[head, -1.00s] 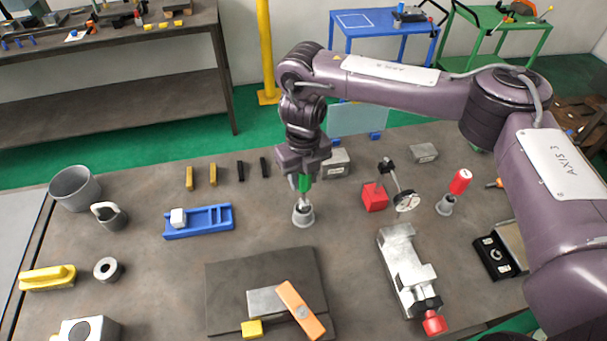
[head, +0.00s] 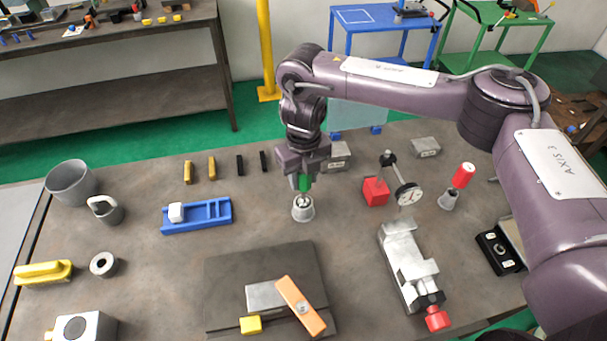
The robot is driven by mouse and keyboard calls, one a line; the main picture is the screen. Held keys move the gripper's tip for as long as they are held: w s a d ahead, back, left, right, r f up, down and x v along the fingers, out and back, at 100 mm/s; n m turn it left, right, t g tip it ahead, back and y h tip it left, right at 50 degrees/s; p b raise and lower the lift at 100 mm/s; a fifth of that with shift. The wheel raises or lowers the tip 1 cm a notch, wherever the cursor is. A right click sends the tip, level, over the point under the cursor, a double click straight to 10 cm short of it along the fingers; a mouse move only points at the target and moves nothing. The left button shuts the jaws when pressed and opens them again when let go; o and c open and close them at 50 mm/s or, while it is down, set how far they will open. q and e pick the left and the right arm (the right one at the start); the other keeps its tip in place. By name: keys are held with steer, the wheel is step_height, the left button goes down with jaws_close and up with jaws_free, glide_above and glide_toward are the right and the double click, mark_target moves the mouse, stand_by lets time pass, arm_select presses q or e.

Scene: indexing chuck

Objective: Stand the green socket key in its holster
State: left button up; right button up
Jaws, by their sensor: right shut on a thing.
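The green socket key (head: 304,183) is upright in my right gripper (head: 304,176), which is shut on its green grip. Its metal shank points down at the grey cup-shaped holster (head: 303,211), which stands on the table behind the dark plate. The lower end of the key is at the holster's mouth; I cannot tell how far inside it is. The gripper is directly above the holster. The fingers partly hide the grip. My left gripper is not in view.
A red-handled key (head: 463,175) leans in another grey holster (head: 448,200) at right. A blue tray (head: 197,224) lies left of the holster, the dark plate (head: 225,285) in front, a vise (head: 407,262) front right.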

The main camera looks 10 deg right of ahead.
steer(key=shift+f+b, duration=0.7)
steer(key=shift+f, duration=0.4)
steer(key=o, duration=1.2)
steer(key=shift+c, duration=0.2)
steer(key=shift+r, duration=3.9)
steer(key=shift+s+f, duration=0.1)
